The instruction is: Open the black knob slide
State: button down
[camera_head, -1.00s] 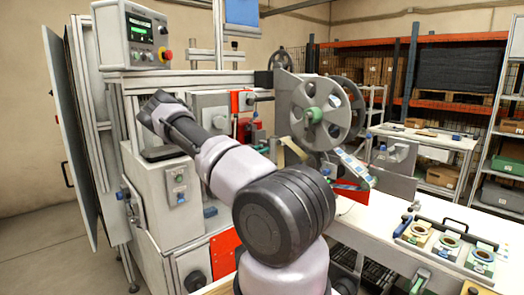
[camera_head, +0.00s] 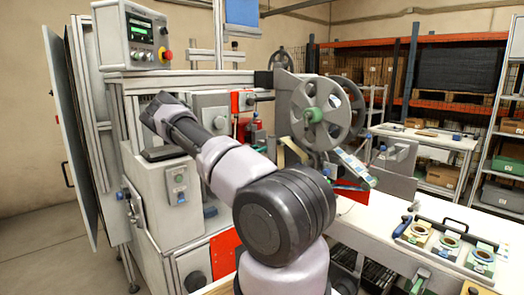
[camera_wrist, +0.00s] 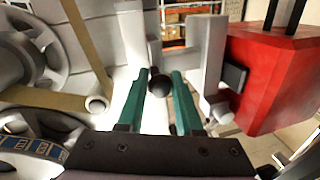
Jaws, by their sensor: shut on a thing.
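In the wrist view, the black knob (camera_wrist: 159,86) is a small dark round end between the two green fingers of my gripper (camera_wrist: 159,80). The fingers are shut on it, one on each side. Pale grey machine parts surround the knob, and the slide behind it is hard to make out. In the head view, my arm reaches to the grey machine, and its wrist hides the gripper and the knob.
A red block (camera_wrist: 270,80) stands close on the right in the wrist view. A tape reel (camera_wrist: 40,45) and a tan strip (camera_wrist: 88,40) are on the left. In the head view, a control box (camera_head: 133,35) tops the machine and large reels (camera_head: 322,113) stand to its right.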

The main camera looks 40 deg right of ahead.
jog(key=w, duration=0.5)
jog(key=shift+w+a, duration=0.15)
jog(key=shift+a, duration=0.1)
jog(key=c, duration=0.6)
grip_release()
